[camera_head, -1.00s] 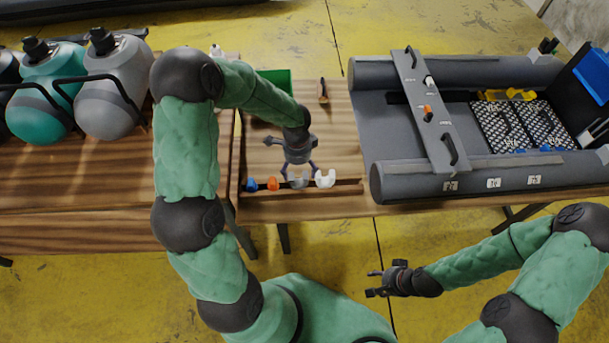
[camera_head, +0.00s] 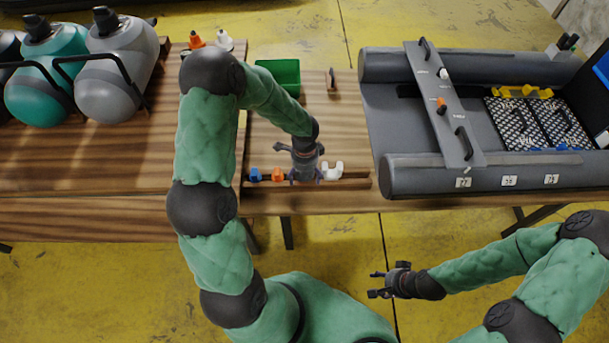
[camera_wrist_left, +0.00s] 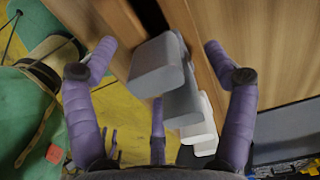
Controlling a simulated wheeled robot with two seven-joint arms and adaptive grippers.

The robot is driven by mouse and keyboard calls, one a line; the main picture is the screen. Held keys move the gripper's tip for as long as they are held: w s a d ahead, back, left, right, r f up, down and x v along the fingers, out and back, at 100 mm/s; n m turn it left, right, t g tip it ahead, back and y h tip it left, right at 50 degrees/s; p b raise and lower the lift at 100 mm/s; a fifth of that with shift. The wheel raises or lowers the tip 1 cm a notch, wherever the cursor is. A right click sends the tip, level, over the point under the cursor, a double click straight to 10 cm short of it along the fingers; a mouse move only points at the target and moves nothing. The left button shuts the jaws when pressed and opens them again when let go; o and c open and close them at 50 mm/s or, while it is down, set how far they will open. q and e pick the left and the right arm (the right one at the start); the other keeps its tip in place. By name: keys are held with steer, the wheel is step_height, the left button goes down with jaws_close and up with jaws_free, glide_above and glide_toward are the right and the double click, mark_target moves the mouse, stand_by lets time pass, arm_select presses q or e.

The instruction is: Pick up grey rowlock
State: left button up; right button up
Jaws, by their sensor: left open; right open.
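The grey rowlock (camera_wrist_left: 157,68) stands in the wooden rail, and in the left wrist view it lies between the spread purple fingers of my left gripper (camera_wrist_left: 160,58). In the head view my left gripper (camera_head: 306,177) points down over the rail, open, and mostly hides the grey rowlock. Contact between fingers and rowlock cannot be told. My right gripper (camera_head: 390,281) is open and empty, in front of the tables and above the yellow floor.
A blue rowlock (camera_head: 255,175) and an orange rowlock (camera_head: 278,174) stand left of my left gripper; a white rowlock (camera_head: 333,170) stands close on its right. A green bin (camera_head: 279,74) is behind. The grey inflatable boat (camera_head: 430,185) fills the right side.

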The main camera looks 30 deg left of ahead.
mark_target(305, 176)
arm_select(q)
steer(key=shift+f, duration=0.45)
steer(key=shift+r, duration=0.1)
steer(key=c, duration=1.4)
step_height(305, 176, up, 11)
steer(key=p, duration=0.5)
steer(key=shift+r+p, duration=0.1)
steer(key=shift+p, duration=0.2)
